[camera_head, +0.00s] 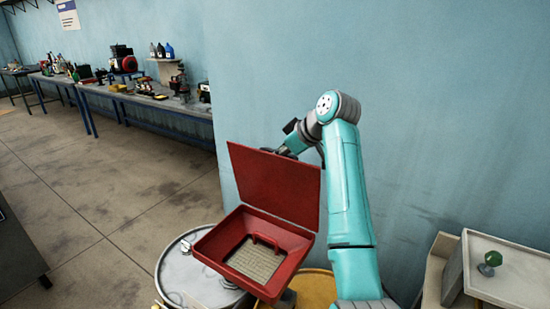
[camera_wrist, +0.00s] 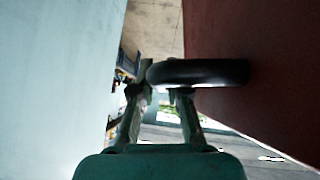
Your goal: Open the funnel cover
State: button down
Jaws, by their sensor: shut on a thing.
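The red funnel (camera_head: 215,244) sits on top of the drums, with a mesh tray (camera_head: 256,262) and a red handle inside it. Its red cover (camera_head: 275,185) stands raised, nearly upright, at the funnel's back edge. My gripper (camera_head: 288,150) is behind the cover's upper right edge and partly hidden by it in the head view. In the wrist view my gripper (camera_wrist: 158,92) is shut on a dark rounded handle (camera_wrist: 205,72) that juts from the red cover (camera_wrist: 270,85). The hold itself is partly hidden.
A grey drum (camera_head: 180,268) and a yellow drum (camera_head: 318,287) stand under the funnel. A blue wall (camera_head: 430,110) is close behind my arm. A pale cabinet (camera_head: 510,262) stands at right. A cluttered workbench (camera_head: 150,100) is far left, with open floor before it.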

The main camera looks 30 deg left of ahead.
jog(key=shift+w, duration=0.6)
jog(key=c, duration=1.2)
grip_release()
jog(key=shift+o, duration=0.2)
jog(key=v, duration=1.2)
